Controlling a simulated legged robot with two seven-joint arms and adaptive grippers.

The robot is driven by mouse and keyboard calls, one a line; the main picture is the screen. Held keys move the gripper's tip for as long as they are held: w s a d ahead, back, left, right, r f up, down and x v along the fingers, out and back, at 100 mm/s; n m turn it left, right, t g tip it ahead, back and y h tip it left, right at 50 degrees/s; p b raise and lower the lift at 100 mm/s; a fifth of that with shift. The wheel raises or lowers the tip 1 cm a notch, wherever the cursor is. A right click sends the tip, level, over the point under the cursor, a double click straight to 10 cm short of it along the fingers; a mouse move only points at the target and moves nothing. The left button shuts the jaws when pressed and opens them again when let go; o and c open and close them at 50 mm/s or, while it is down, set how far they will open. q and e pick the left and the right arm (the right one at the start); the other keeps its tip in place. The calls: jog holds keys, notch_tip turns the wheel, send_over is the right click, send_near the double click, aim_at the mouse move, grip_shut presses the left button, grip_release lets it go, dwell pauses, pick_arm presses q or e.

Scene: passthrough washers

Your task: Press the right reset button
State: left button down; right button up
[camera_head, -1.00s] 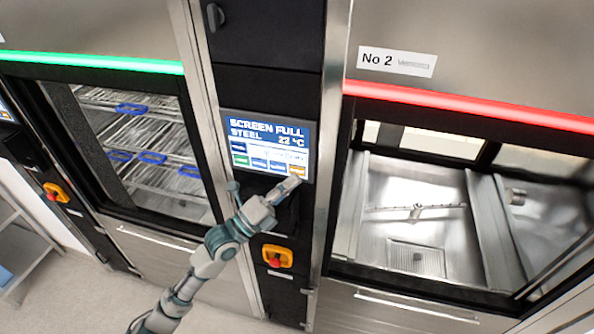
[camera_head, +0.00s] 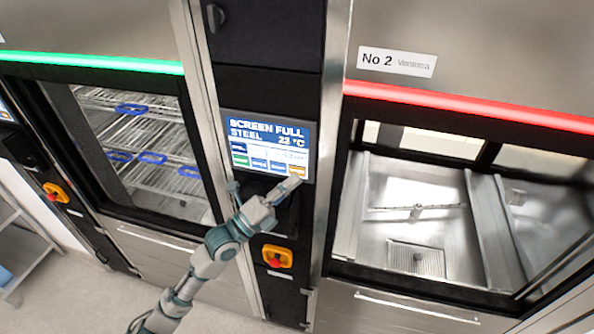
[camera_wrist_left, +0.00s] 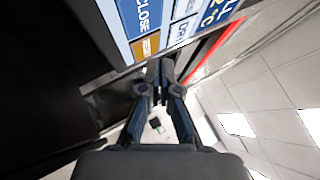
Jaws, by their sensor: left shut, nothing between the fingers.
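The touch screen (camera_head: 265,146) on the dark column between the two washers is lit, with a blue header and a row of small buttons. An orange button (camera_head: 297,170) is at its lower right; its label is too small to read. The orange button (camera_wrist_left: 147,46) also shows in the wrist view, beside a blue CLOSE button. My left gripper (camera_head: 291,185) is shut and empty, its tips just below the orange button. In the wrist view the left fingertips (camera_wrist_left: 160,70) are together near the screen's edge; I cannot tell whether they touch it. My right gripper is out of view.
An orange-yellow switch with a red knob (camera_head: 277,257) is lower on the column. The left washer has a green light bar (camera_head: 95,62) and racks inside. The No 2 washer has a red light bar (camera_head: 470,106) and an empty-looking chamber (camera_head: 415,200).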

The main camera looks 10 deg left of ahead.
pick_arm(q)
jog(key=shift+w, duration=0.15)
jog(key=shift+w, duration=0.25)
jog(key=shift+w+b, duration=0.3)
jog(key=shift+b, duration=0.1)
dwell(0.5)
jog(key=shift+s, duration=0.75)
jog(key=shift+s, duration=0.1)
jog(key=shift+s+p, duration=0.3)
jog(key=shift+p, duration=0.05)
jog(key=s, duration=0.4)
jog(key=shift+s+p, duration=0.1)
jog(key=shift+p, duration=0.3)
